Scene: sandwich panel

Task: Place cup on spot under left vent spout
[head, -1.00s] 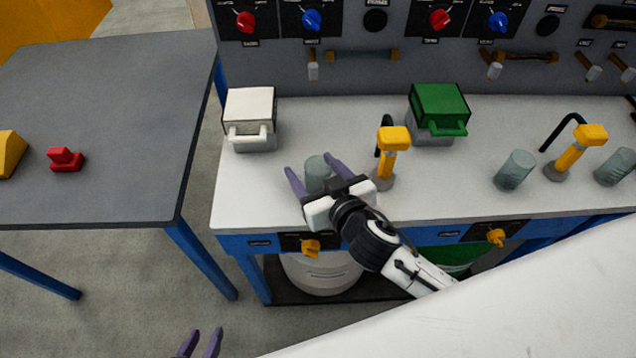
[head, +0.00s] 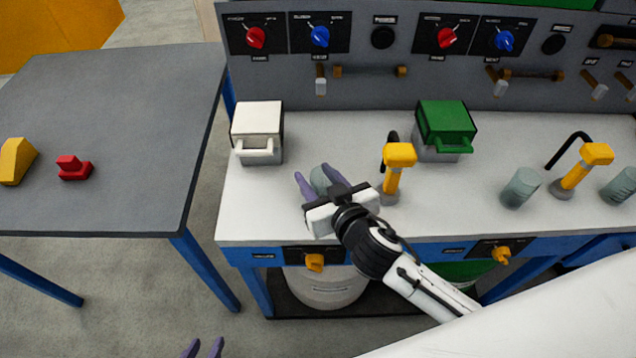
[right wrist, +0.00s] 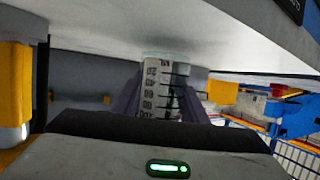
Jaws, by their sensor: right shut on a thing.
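A grey-green, translucent cup (head: 320,181) is near the front of the white bench, left of the left yellow spout (head: 399,157). My right gripper (head: 319,180), its arm coming in from the right, is shut on this cup. In the right wrist view the cup (right wrist: 164,88) has dark graduation marks and sits between the purple fingers. I cannot tell whether it touches the bench. The spot under the left spout is not distinct. Of my left gripper (head: 204,348) only two purple fingertips show at the bottom edge, apart and with nothing between them.
A white-lidded box (head: 258,125) and a green-lidded box (head: 445,125) stand behind. Two more cups, one here (head: 521,187), flank the right yellow spout (head: 590,158). A grey table (head: 110,120) at left holds a red block (head: 73,168) and a yellow block (head: 15,161).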

